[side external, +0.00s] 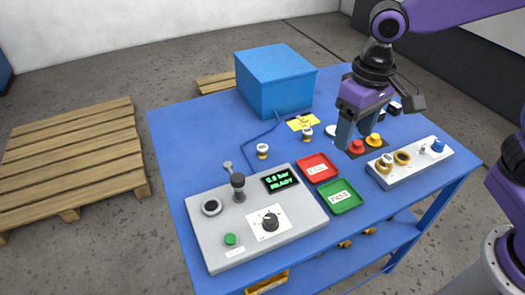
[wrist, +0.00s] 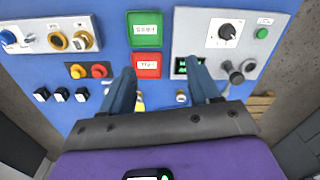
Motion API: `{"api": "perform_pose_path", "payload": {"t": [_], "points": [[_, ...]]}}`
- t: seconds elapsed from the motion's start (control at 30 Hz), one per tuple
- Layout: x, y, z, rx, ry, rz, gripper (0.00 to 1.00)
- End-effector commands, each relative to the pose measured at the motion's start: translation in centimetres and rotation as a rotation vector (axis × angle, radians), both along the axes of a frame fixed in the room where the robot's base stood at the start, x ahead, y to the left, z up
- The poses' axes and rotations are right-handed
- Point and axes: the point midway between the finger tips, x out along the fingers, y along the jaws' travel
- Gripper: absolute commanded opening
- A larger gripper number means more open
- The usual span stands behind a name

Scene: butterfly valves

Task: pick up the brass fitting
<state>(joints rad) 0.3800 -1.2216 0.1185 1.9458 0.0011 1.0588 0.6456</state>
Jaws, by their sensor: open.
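Two small brass-coloured pieces with pale labelled tops stand on the blue table. One (side external: 262,151) is left of centre, and the other (side external: 306,133) is beside a yellow sheet. I cannot tell which of them is the brass fitting. In the wrist view, one brass piece (wrist: 182,98) shows between my fingers, near the palm edge. My gripper (side external: 356,139) is open and empty, pointing down above the table, right of both pieces. In the wrist view my gripper (wrist: 162,70) has its two fingers wide apart, partly hiding the table.
A grey control panel (side external: 235,245), a red tray (side external: 318,167) and a green tray (side external: 340,196) lie in front. A valve block (side external: 415,165) and red and yellow knobs (side external: 357,147) are at the right. A blue box (side external: 275,80) stands behind.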

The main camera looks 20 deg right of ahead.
Motion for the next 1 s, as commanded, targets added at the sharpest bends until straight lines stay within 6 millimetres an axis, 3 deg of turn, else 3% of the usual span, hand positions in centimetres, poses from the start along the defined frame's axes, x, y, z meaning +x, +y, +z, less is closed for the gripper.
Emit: {"api": "perform_pose_path", "payload": {"t": [0.2, 0.5, 0.8, 1.0], "points": [[6.4, 3.7, -0.2, -0.002, 0.007, -0.327, 0.61], [14.4, 6.9, -1.3, -0.004, 0.014, -0.778, 0.61], [20.8, 8.0, -3.3, -0.004, 0.018, -1.213, 0.61], [23.0, 7.8, -4.3, -0.003, 0.019, -1.394, 0.61]]}}
